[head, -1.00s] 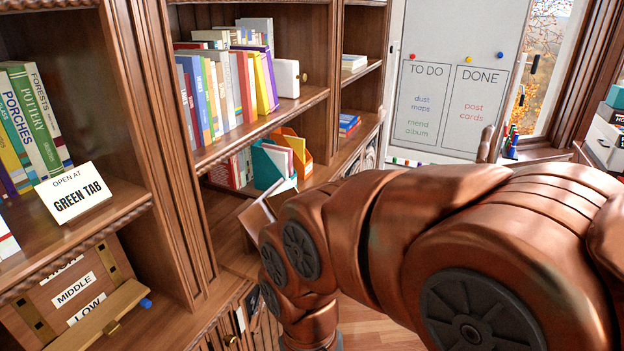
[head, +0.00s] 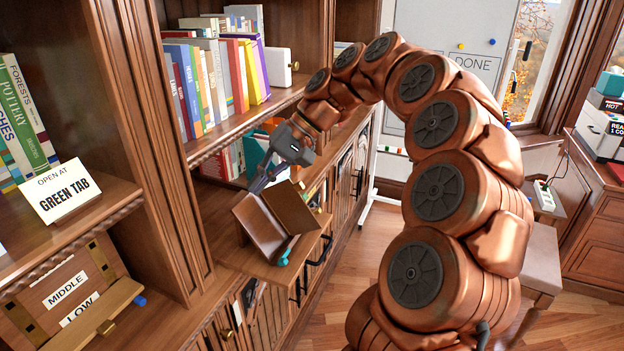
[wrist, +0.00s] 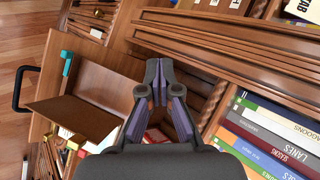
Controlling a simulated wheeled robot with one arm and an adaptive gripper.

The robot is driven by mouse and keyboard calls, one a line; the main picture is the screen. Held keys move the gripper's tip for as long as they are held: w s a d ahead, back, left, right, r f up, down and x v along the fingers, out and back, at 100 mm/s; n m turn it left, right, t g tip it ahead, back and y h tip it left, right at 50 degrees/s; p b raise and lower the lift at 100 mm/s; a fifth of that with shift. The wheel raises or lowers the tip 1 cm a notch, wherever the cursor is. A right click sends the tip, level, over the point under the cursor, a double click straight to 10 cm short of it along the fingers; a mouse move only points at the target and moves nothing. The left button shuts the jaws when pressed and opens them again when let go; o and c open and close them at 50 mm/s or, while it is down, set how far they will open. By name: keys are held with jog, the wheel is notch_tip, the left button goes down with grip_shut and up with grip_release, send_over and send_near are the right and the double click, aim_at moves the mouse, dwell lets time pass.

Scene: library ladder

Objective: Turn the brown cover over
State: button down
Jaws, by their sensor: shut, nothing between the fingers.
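A brown open folder-like piece, apparently the brown cover (head: 290,205), stands in a V with a second brown panel (head: 257,225) on the lower shelf ledge. In the wrist view, one brown panel (wrist: 75,116) juts up at the left, beside a flatter brown face. A teal tab (head: 287,250) sticks out at the front edge; it also shows in the wrist view (wrist: 67,62). My gripper (head: 257,188) is shut and empty, just behind and above the V's top edge. Whether it touches the cover, I cannot tell. In the wrist view my gripper (wrist: 157,75) has its fingertips together.
A card (head: 62,190) reading "OPEN AT GREEN TAB" stands on the left shelf. Upright books (head: 215,75) fill the shelf above, and a teal holder (head: 257,148) stands behind my gripper. Cabinet doors with dark handles lie below the ledge.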

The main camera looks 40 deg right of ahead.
jog(key=w+d+f+m+t, duration=0.1)
jog(key=d+f+m+t, duration=0.15)
jog(key=d, duration=1.05)
jog(key=w+d+f+m+t, duration=0.1)
jog(key=d+m+t, duration=0.25)
jog(key=d, duration=0.95)
jog(key=w+a+f+p, duration=0.4)
jog(key=a+f, duration=0.1)
jog(key=a, duration=0.4)
jog(key=shift+a+g+p, duration=0.2)
jog(key=shift+g+p, duration=0.15)
jog(key=shift+g, duration=0.05)
jog(key=shift+a+f, duration=0.1)
